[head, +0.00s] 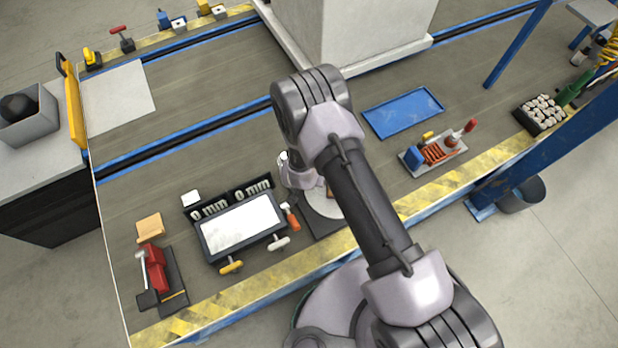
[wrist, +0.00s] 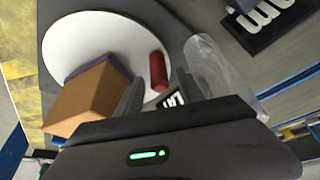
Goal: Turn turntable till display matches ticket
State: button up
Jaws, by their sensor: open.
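The turntable is a white round disc (wrist: 85,38) on a dark base in the wrist view. In the head view its disc (head: 322,205) is partly hidden by my arm. An orange-brown block (wrist: 80,103) with a purple part and a dark red cylinder (wrist: 158,72) stand on or over the disc. I cannot tell which item is the ticket. My gripper (wrist: 158,92) is open beside the red cylinder, over the disc's edge.
A clear cylinder (wrist: 215,68) is close to the right finger. An orange-handled tool (head: 290,216) lies beside the panel. A red tool on a black stand (head: 155,268) is at front left. A blue tray (head: 403,111) and an orange-and-blue device (head: 437,152) lie to the right.

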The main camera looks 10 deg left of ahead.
grip_shut()
dwell(1.4)
